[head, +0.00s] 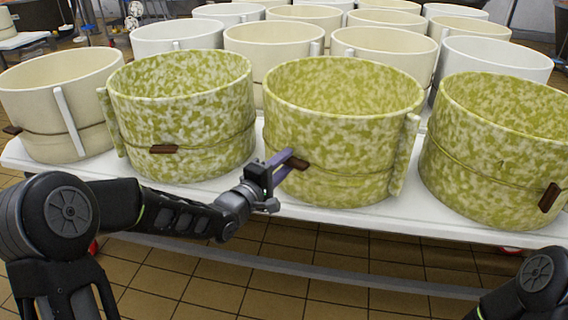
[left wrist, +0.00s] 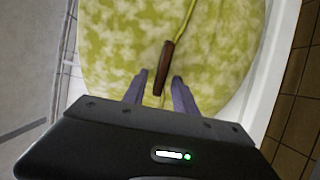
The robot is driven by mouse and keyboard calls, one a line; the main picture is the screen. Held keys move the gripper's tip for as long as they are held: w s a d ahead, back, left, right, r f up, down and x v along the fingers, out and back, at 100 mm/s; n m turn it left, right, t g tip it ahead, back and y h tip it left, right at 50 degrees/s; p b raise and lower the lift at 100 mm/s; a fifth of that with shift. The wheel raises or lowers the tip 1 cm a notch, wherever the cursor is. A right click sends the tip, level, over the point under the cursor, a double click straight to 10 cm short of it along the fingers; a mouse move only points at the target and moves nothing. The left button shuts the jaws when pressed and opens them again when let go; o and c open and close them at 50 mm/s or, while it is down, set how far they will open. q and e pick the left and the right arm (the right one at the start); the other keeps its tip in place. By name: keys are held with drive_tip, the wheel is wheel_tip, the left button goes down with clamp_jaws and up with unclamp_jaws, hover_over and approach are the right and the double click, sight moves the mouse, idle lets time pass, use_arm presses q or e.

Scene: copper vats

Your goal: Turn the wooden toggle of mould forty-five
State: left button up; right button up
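A green-and-cream mottled round mould (head: 340,125) stands at the front of the white table; no number is readable on it. Its dark brown wooden toggle (head: 298,163) sits on the cord round its side. In the left wrist view the toggle (left wrist: 167,66) lies nearly lengthwise, tilted a little. My left gripper (head: 288,162) is at this toggle. Its two purple fingers are apart, one on each side of the toggle's near end, with gaps visible on both sides in the left wrist view (left wrist: 158,82). My right gripper is out of view.
Similar mottled moulds stand left (head: 185,115) and right (head: 500,150), each with a toggle. A cream mould (head: 60,100) stands at far left; several pale moulds fill the rows behind. The white table's front edge (head: 350,215) runs below the gripper. Tiled floor lies in front.

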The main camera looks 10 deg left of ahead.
use_arm(q)
drive_tip(key=p+v, duration=0.1)
drive_tip(key=v, duration=0.6)
drive_tip(key=shift+s+p, duration=0.35)
drive_tip(key=shift+s, duration=0.05)
drive_tip(key=shift+a, duration=0.1)
